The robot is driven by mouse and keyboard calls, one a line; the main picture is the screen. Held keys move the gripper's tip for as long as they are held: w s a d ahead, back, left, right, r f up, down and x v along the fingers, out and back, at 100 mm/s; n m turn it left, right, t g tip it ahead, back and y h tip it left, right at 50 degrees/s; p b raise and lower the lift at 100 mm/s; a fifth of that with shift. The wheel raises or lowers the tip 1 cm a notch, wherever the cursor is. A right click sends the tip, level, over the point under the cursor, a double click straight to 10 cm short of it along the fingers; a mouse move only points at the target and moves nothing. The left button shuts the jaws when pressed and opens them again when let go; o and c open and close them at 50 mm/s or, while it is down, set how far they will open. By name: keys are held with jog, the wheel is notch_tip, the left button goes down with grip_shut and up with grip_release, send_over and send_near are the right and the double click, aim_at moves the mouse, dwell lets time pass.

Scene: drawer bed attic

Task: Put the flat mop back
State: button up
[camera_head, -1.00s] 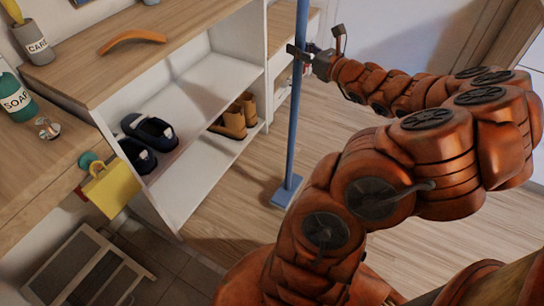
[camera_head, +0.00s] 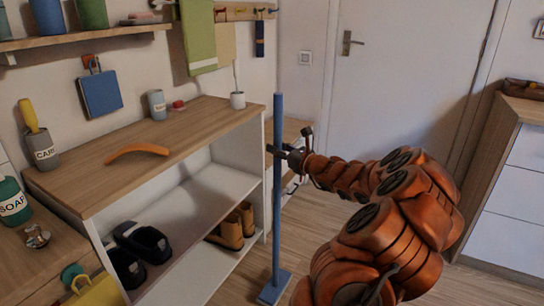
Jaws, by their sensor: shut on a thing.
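The flat mop (camera_head: 277,200) is a blue pole standing upright, with a flat blue head (camera_head: 274,287) low at the floor. My gripper (camera_head: 279,151) is shut on the pole at its upper middle, reaching in from the right. Whether the mop head touches the floor is hard to tell. The mop stands just in front of the right end of the shelf unit (camera_head: 120,185).
The shelf unit holds dark slippers (camera_head: 140,243) and brown boots (camera_head: 233,226). A rail with hooks (camera_head: 235,12) is on the back wall, with a green towel (camera_head: 198,35). A closed door (camera_head: 395,80) is behind; a drawer cabinet (camera_head: 510,190) stands right.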

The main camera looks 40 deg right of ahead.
jog(key=shift+w+d+f+b, duration=0.25)
jog(key=shift+w+f+b, duration=0.05)
jog(key=shift+w+f, duration=0.35)
jog(key=shift+w+d+f+b, duration=0.2)
jog(key=shift+w+f+b, duration=0.15)
jog(key=shift+w+f, duration=0.25)
jog(key=shift+w+d+f+b, duration=0.25)
jog(key=shift+w+f+b, duration=0.05)
jog(key=shift+w+f, duration=0.35)
jog(key=shift+f, duration=0.15)
jog(key=o, duration=0.9)
jog(key=s+p, duration=0.2)
jog(key=s, duration=1)
